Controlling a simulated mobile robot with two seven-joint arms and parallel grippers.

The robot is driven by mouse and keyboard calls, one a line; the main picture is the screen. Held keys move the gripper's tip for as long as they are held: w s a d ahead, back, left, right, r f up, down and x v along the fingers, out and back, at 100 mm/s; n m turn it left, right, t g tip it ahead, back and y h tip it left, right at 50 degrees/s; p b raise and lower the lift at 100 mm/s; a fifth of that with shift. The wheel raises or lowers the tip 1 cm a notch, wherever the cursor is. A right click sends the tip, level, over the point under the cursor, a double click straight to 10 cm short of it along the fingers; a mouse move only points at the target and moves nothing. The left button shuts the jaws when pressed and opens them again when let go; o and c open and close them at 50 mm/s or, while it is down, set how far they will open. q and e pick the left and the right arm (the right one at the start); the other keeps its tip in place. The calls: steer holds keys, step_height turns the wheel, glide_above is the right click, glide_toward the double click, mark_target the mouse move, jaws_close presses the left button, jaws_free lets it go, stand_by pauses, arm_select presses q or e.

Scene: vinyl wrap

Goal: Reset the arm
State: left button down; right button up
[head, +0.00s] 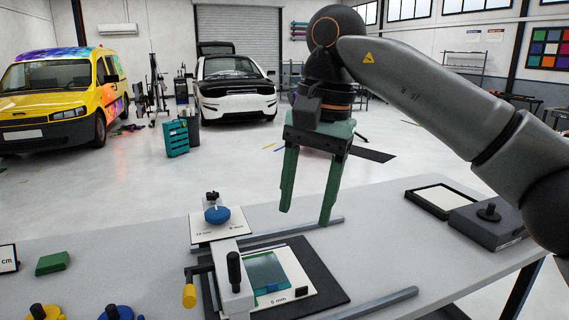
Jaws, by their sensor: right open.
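My right arm comes in from the right, bent over the table. My right gripper (306,216) has two long green fingers that point down and stand apart, with nothing between them. It hangs above the far edge of the grey table, near a metal rail. Below and to its left is a fixture with a black handle (234,270), a white plate marked "6 mm" (303,292) and a blue knob (217,215) on a white plate. My left gripper does not show.
A green block (52,263) lies at the table's left. Yellow and blue knobs (115,312) are at the front left edge. A dark box with a black knob (489,212) and a framed white pad (442,199) stand at the right. Cars are parked beyond on open floor.

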steer(key=w+d+r+m+t+y, duration=0.1)
steer(key=w+d+m, duration=0.1)
steer(key=d, duration=0.8)
steer(key=w+d+r+m+y, duration=0.1)
steer(key=w+d+m, duration=0.15)
steer(key=d, duration=0.75)
steer(key=a+f+m+t+y, duration=0.2)
steer(key=a+f+m+y, duration=1.3)
steer(key=a+f+m, duration=0.45)
steer(key=s+d+f+m+t+h, duration=0.3)
steer(key=d+f+m+t+h, duration=0.3)
steer(key=f+m, duration=0.55)
steer(key=s+d+f+m+t+h, duration=0.2)
steer(key=d+f+m+t+h, duration=0.3)
steer(key=d+f+m, duration=0.55)
steer(key=s+d+f+m+g+h, duration=0.3)
steer(key=s+d+f+m, duration=0.1)
steer(key=s+f+m, duration=0.4)
steer(key=s+d+f+m+g+h, duration=0.35)
steer(key=s+f+m, duration=0.3)
steer(key=s, duration=0.45)
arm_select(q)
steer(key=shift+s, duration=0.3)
arm_select(e)
steer(key=a+m+t+y, duration=0.1)
steer(key=a+m, duration=0.3)
steer(key=a, duration=0.6)
steer(key=shift+a+f+t, duration=0.35)
